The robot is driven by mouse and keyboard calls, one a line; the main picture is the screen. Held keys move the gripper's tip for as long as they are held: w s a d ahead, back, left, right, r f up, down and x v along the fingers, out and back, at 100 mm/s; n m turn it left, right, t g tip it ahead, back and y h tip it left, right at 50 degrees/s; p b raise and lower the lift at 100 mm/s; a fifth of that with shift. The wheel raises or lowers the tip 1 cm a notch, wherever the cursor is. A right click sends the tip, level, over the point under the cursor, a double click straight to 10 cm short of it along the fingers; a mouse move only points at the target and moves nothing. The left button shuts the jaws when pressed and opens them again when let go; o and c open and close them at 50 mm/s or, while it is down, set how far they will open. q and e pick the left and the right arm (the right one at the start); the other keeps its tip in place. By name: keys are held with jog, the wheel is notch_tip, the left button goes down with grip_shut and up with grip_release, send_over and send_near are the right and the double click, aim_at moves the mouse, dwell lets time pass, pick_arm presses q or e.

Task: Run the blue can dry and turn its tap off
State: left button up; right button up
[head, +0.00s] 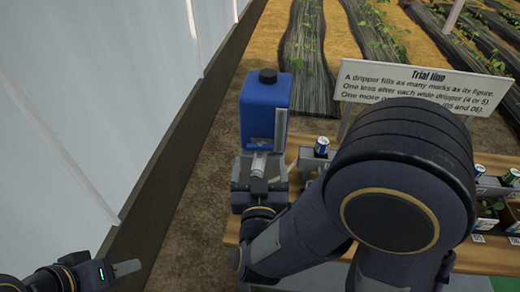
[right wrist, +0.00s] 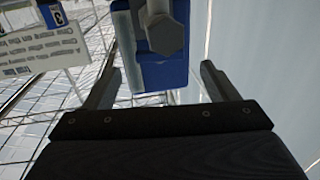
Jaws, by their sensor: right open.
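The blue can (head: 263,103) stands upright with a black cap on its top, near the left end of the wooden bench. My right gripper (head: 262,163) is in front of the can, partly covering its lower front. In the right wrist view the can (right wrist: 160,76) and its grey tap (right wrist: 166,34) show beyond the open jaws (right wrist: 160,84). The tap lies roughly in line with the gap, and nothing is seen held. The can's liquid level cannot be told. My left gripper (head: 127,267) is low at the left, away from the can; its jaw gap does not show.
A white sign (head: 418,88) headed "Trial line" stands behind the bench (head: 490,258). Small cans (head: 322,146) and pots stand along it. My right arm covers much of the bench's middle. A pale wall (head: 100,90) bounds the left side.

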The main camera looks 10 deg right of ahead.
aim_at(259, 149)
jog(key=w, duration=0.3)
jog(key=w+d, duration=0.1)
jog(key=w, duration=0.2)
jog(key=shift+w+d, duration=0.2)
jog(key=shift+w, duration=0.1)
jog(key=c, duration=1)
jog(key=shift+m+g+h+p, duration=0.35)
jog(key=shift+m+h, duration=0.45)
jog(key=shift+h, duration=0.4)
jog(key=o, duration=1)
